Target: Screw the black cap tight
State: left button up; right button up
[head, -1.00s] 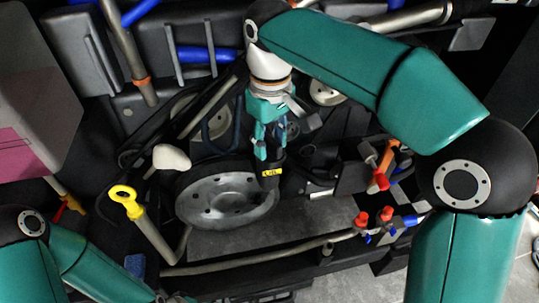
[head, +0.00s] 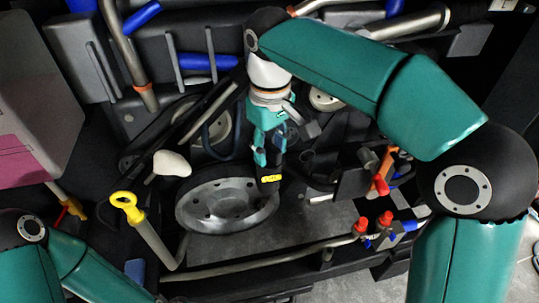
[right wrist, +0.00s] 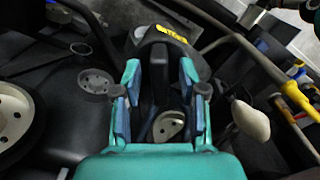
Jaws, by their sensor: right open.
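The black cap (head: 270,187) with a yellow label sits at the right edge of the grey metal wheel in the head view. In the right wrist view the cap (right wrist: 150,38) is at top centre, its yellow label on its far side, with an upright black part running down between my fingers. My right gripper (head: 268,160) points down at the cap from above. In the right wrist view my right gripper (right wrist: 158,85) is open, fingers on either side of the black part; I cannot tell whether they touch it. My left gripper is out of view.
The grey wheel (head: 215,205) lies beside the cap. A yellow-ringed dipstick (head: 126,203) and a white knob (head: 171,163) stand to its left. Red-capped valves (head: 361,225) and an orange-handled part (head: 383,172) are to the right. Dark hoses and brackets crowd the bay.

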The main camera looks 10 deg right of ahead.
grip_shut()
dwell(0.3)
jog(key=m+p, duration=0.1)
jog(key=m, duration=0.2)
jog(key=shift+m, duration=1.5)
jog(key=shift+s, duration=0.1)
jog(key=m+p, duration=0.1)
jog(key=m, duration=0.3)
jog(key=shift+a+m, duration=0.1)
jog(key=shift+m, duration=0.9)
